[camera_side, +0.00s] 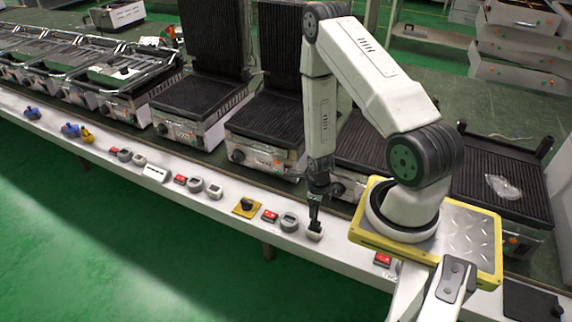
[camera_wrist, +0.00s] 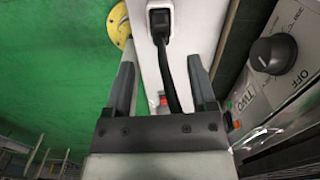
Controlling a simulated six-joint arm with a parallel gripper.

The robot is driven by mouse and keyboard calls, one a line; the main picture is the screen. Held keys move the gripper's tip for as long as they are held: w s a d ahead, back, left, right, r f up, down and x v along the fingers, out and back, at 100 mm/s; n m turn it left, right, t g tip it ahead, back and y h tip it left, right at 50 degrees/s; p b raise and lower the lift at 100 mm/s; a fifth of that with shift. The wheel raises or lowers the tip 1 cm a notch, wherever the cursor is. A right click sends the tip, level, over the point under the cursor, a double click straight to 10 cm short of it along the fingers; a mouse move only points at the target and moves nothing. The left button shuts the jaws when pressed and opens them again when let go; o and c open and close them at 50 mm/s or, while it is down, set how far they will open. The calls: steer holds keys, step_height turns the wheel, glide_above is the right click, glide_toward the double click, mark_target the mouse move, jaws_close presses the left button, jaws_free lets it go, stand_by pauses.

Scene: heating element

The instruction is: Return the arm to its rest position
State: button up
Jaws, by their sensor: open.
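My gripper (camera_wrist: 160,52) is open in the wrist view, with its two grey fingers apart. A black plug (camera_wrist: 160,22) with a black cord shows beyond and between the fingers, apart from both of them. The plug sits at a white socket (camera_wrist: 153,4); how deep it is seated cannot be told. In the side view my gripper (camera_side: 316,208) points down just above a small light socket (camera_side: 314,232) on the white bench edge. The arm is bent over, and the small dark parts at its tip are hard to separate.
Contact grills (camera_side: 268,130) line the bench behind my gripper. A grill's black knob (camera_wrist: 273,54) lies close on the right in the wrist view. Red switches (camera_side: 269,215) and a yellow switch box (camera_side: 247,207) sit along the white edge. Open green floor lies in front.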

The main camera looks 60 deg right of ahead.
steer(key=w+a+r+n+t, duration=0.1)
steer(key=w+a+r+n, duration=0.25)
steer(key=r+n, duration=0.5)
steer(key=w+a+r+n, duration=0.3)
steer(key=w+r+n, duration=0.2)
steer(key=r+n, duration=0.3)
steer(key=s+a+r+n+t, duration=0.1)
steer(key=s+a+r+n, duration=0.1)
steer(key=a+r+n, duration=0.8)
steer(key=r+n, duration=0.1)
steer(key=n, duration=0.7)
steer(key=shift+r+n+t, duration=0.3)
steer(key=shift+r+n, duration=0.05)
